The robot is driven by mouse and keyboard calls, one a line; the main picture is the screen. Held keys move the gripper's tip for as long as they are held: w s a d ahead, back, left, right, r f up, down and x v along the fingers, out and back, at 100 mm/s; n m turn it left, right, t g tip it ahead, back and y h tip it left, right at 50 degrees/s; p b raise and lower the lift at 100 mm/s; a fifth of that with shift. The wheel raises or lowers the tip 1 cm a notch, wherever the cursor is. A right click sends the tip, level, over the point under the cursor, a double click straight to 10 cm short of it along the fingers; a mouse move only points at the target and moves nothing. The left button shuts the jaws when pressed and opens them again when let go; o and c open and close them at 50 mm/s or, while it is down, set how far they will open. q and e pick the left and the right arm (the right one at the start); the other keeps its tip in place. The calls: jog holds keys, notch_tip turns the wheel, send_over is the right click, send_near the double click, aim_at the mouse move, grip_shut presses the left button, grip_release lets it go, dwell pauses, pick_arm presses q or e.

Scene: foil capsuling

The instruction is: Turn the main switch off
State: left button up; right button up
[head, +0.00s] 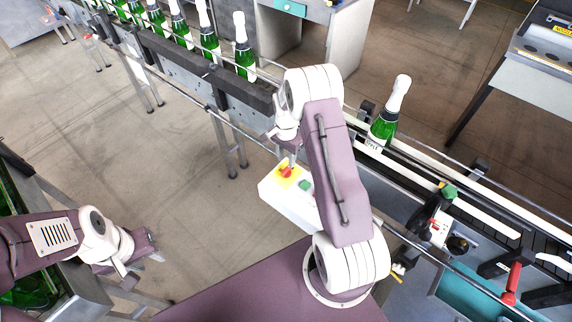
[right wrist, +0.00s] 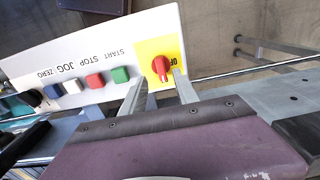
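The main switch (right wrist: 161,68) is a red rotary knob on a yellow plate at the end of a white control box (right wrist: 40,70). In the head view the switch (head: 287,172) sits on top of the box (head: 280,201) beside the conveyor. My right gripper (right wrist: 158,86) is open, with its two fingers apart on either side of the knob's near end. I cannot tell whether they touch it. In the head view my right gripper (head: 289,158) is just above the switch. My left gripper (head: 142,262) is at the lower left, away from the box, its opening unclear.
Green, red, white and blue buttons (right wrist: 95,80) line the box beside the switch. Green bottles (head: 245,60) stand on the conveyor behind, and one bottle (head: 387,118) stands to the right of my arm. The floor left of the box is clear.

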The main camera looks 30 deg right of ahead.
aim_at(286, 169)
notch_tip(286, 169, down, 5)
jog(key=shift+w+d+p, duration=0.15)
jog(key=shift+p, duration=0.35)
jog(key=shift+f, duration=0.45)
grip_shut()
